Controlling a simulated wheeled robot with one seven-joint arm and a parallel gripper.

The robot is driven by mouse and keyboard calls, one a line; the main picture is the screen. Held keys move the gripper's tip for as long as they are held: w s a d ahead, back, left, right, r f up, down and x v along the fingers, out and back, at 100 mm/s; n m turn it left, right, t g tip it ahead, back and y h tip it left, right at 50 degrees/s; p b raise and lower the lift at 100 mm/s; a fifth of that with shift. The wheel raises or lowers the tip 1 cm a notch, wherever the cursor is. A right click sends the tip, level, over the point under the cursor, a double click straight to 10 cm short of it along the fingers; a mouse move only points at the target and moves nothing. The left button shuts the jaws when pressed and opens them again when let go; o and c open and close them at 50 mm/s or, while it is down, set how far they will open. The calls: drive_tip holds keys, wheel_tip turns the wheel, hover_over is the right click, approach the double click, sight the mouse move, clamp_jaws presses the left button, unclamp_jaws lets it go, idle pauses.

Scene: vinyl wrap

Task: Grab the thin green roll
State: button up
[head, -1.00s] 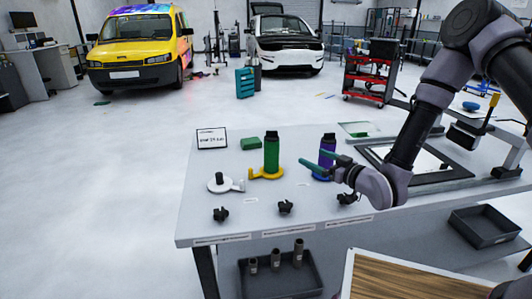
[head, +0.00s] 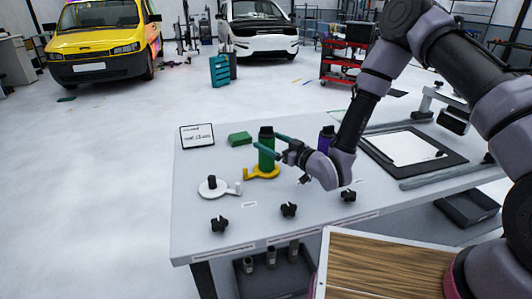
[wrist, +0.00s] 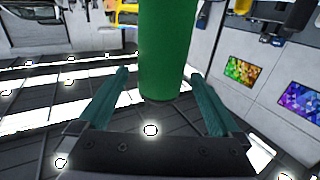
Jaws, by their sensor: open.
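The green roll (head: 267,164) with a black cap stands upright on a yellow holder (head: 262,173) on the table. In the wrist view the green roll (wrist: 163,45) rises between the two teal fingers, with a gap to each. My gripper (head: 270,146) is open at the roll's upper part. In the head view one finger crosses in front of the roll and the other passes behind it. The gripper also shows in the wrist view (wrist: 158,72).
A purple roll (head: 326,139) stands just right, partly hidden by my arm. A white holder (head: 213,187) with a black post is at left. A green block (head: 240,138) and a sign (head: 197,137) lie behind. Black knobs (head: 289,210) line the front edge.

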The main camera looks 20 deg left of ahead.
drive_tip(key=x, duration=0.5)
drive_tip(key=shift+f, duration=0.1)
drive_tip(key=c, duration=1.5)
